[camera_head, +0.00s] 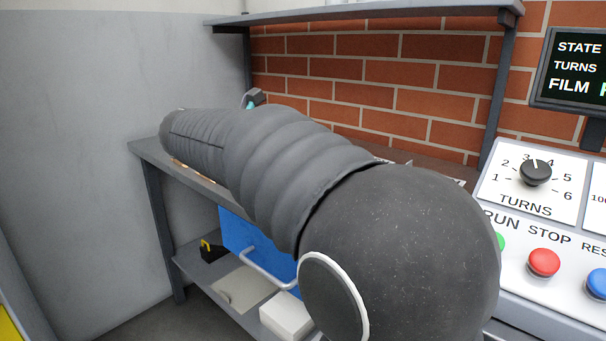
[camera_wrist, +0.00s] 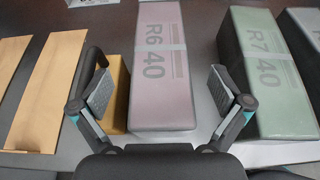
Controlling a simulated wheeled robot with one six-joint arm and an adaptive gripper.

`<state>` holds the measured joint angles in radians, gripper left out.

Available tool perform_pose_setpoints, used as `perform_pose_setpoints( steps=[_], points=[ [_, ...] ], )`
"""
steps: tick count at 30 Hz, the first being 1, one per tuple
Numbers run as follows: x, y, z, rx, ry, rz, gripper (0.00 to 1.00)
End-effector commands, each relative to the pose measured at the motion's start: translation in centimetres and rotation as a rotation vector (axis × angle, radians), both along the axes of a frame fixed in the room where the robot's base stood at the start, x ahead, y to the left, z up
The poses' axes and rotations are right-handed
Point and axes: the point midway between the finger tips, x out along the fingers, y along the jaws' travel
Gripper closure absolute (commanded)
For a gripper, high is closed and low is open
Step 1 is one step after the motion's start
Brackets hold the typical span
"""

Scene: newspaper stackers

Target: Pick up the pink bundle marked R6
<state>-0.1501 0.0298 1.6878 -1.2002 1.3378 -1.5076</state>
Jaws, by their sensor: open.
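The pink bundle (camera_wrist: 163,98) stands out in the middle of the wrist view, marked R6 and 40, with a pale band across it. My gripper (camera_wrist: 164,85) is open, one finger on each side of the bundle's near part in the picture. The left finger overlaps a tan block beside the bundle, and the right finger lies between the pink bundle and the green one. I cannot tell the height of the fingers above the bundle. In the head view my arm hides the bundle and most of the bench top.
A green bundle (camera_wrist: 265,100) marked R7 40 lies close on the right, with a grey one (camera_wrist: 305,28) beyond. Tan boards (camera_wrist: 50,85) lie left. The head view shows a control panel (camera_head: 528,205) at right, a brick wall (camera_head: 350,65) and an upper shelf (camera_head: 370,12).

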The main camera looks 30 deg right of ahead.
Motion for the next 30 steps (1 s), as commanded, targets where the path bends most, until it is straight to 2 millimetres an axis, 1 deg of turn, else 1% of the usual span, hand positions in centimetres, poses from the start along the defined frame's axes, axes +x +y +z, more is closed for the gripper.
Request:
perform_pose_setpoints(
  steps=[5, 9, 13, 16, 23, 26, 27, 29, 30],
  points=[
    [0.3, -1.0, -0.6, 0.001, 0.001, -0.001, 0.00],
    [0.9, -2.8, -1.5, 0.001, 0.000, -0.004, 0.00],
    [1.4, -4.1, -2.1, 0.000, 0.000, -0.002, 0.00],
    [1.6, -4.5, -2.3, 0.000, -0.001, 0.000, 0.00],
    [1.7, -4.6, -2.3, 0.000, -0.001, 0.001, 0.00],
    [1.7, -4.6, -2.3, 0.000, -0.001, 0.001, 0.22],
    [1.7, -4.6, -2.3, 0.000, -0.001, 0.001, 0.32],
    [1.7, -4.6, -2.3, 0.000, -0.001, 0.001, 0.47],
    [1.7, -4.6, -2.3, 0.000, -0.001, 0.001, 0.57]
  ],
)
